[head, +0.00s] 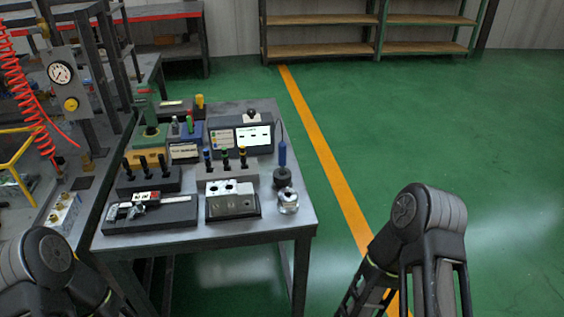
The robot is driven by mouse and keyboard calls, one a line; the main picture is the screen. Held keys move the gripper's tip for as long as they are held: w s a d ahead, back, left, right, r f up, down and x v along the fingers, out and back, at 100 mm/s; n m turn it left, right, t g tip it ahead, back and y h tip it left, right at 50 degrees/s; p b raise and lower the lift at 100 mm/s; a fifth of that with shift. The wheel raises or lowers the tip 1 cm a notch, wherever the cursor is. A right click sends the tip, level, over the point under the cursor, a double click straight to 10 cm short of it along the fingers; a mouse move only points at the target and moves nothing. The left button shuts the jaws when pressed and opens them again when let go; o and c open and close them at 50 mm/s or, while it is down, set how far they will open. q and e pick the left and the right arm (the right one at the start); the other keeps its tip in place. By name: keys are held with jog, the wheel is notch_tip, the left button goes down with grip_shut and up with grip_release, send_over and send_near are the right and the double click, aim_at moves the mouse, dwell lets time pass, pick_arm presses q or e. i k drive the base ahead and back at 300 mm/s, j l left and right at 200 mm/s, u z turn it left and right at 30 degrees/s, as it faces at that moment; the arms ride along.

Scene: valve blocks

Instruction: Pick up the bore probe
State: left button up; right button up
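A slim blue-handled tool (282,153), which looks like the bore probe, stands upright in a round black holder (283,178) near the right edge of the grey table. A thin dark cable seems to rise from its top towards the display unit (254,137) behind. A metal valve block (231,198) sits on a dark fixture to its left front, and a shiny round metal part (288,200) stands just in front of the holder. Parts of my two arms show at the bottom left and bottom right corners, away from the probe. Neither gripper's fingertips can be seen.
The grey table (262,226) also holds a caliper in a black tray (150,213), racks of black-handled (146,178) and colour-ringed gauges (226,171), and a green press (146,112). A bench with a dial gauge (61,73) stands left. The green floor (450,120) right is clear.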

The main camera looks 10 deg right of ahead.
aim_at(282, 146)
jog(key=i+l+u, duration=0.1)
jog(key=l, duration=0.45)
jog(key=i+l+u, duration=0.1)
jog(key=i+l, duration=0.15)
jog(key=l, duration=0.25)
jog(key=i+l+u, duration=0.1)
jog(key=l, duration=0.45)
jog(key=i+l, duration=0.15)
jog(key=l, duration=0.45)
jog(key=i+l+u, duration=0.15)
jog(key=l, duration=0.4)
jog(key=l+u, duration=0.1)
jog(key=l, duration=0.45)
